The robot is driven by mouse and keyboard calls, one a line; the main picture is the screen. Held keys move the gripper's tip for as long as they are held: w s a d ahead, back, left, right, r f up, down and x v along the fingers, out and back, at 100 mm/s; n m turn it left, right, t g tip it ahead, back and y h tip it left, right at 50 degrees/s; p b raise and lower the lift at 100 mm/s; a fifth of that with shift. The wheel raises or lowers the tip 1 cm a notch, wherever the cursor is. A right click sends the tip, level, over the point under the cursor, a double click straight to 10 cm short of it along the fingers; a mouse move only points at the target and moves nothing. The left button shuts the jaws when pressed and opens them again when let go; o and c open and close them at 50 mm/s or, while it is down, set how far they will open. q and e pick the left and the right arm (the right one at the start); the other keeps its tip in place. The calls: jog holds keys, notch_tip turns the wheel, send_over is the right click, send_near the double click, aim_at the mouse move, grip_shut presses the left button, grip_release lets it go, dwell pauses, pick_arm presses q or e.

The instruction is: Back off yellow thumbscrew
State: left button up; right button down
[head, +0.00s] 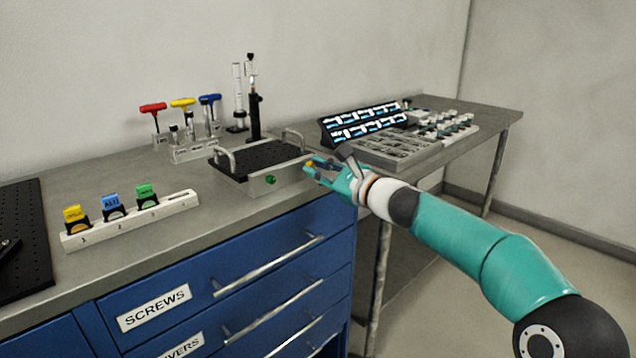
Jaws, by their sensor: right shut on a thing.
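My right gripper (321,170) is at the front right corner of a grey box with a black perforated top (240,183) on the bench. It is shut on the yellow thumbscrew (310,164), of which only a small yellow part shows between the fingers. A green thumbscrew (270,180) sits on the front face of the same box, to the left of the gripper. The fingers hide most of the yellow thumbscrew and the box face behind it. My left gripper is not in view.
A white numbered rack (180,207) with yellow, blue and green items stands at left. Red, yellow and blue T-handle drivers (183,103) stand behind. A grey tray (392,150) and a tilted panel of labelled slots (362,121) lie right. Blue drawers (255,290) are below.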

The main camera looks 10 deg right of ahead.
jog(key=n+b, duration=0.3)
jog(key=n, duration=0.2)
jog(key=shift+f+n+b, duration=0.3)
jog(key=shift+f+b, duration=0.1)
jog(key=n+b, duration=0.2)
jog(key=n, duration=0.2)
jog(key=shift+a+n, duration=0.1)
jog(key=shift+n, duration=0.3)
jog(key=c, duration=1.1)
grip_release()
jog(key=shift+r, duration=0.15)
jog(key=v, duration=1.2)
jog(key=shift+r, duration=0.1)
